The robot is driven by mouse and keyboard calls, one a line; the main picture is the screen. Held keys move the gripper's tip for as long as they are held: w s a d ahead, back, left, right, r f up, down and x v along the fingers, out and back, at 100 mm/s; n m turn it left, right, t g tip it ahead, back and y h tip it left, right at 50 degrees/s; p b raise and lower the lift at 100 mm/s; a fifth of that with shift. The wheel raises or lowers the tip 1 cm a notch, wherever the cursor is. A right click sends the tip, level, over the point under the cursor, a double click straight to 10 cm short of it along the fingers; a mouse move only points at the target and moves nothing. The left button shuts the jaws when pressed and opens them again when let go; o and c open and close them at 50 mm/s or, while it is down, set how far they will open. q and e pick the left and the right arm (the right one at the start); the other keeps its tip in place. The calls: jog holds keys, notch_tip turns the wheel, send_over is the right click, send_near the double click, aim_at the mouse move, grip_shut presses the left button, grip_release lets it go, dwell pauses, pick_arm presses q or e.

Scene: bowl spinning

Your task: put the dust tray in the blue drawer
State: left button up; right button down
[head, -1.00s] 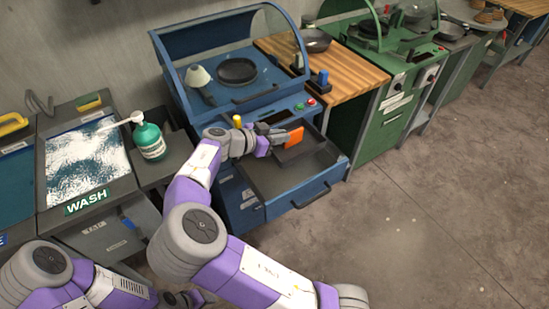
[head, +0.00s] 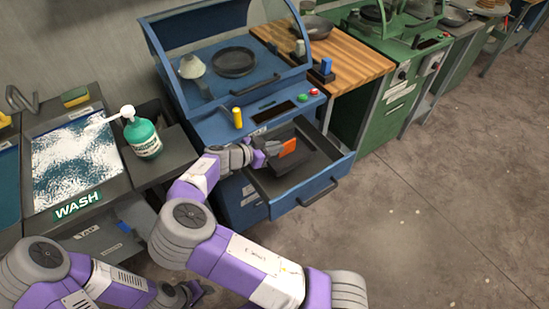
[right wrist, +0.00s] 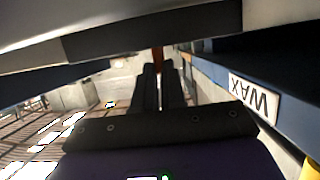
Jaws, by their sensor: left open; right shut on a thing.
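The dust tray (head: 288,149) is dark with an orange grip. My right gripper (head: 268,153) is shut on it, and the orange part shows between the fingers in the right wrist view (right wrist: 158,58). The tray is within the outline of the open blue drawer (head: 327,183), towards its back left. I cannot tell whether it touches the drawer floor. The drawer is pulled out below the blue machine, with a dark bar handle on its front. My left gripper (head: 190,294) is open and empty at the bottom, well away from the drawer.
The blue machine (head: 215,127) with its clear hood stands behind the drawer, and a yellow knob (head: 237,117) stands on its front. A wooden-topped table (head: 345,62) is to the right. A green bottle (head: 143,137) stands by the wash basin (head: 75,165) at left.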

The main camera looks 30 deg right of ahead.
aim_at(278, 155)
notch_tip(278, 155, down, 5)
jog(key=shift+r+b, duration=0.2)
jog(key=shift+b, duration=0.4)
jog(key=shift+r, duration=0.1)
jog(key=c, duration=1.2)
grip_release()
jog(key=w+p+v, duration=0.1)
jog(key=p+v, duration=0.2)
jog(key=v, duration=0.9)
jog(key=shift+s, duration=0.45)
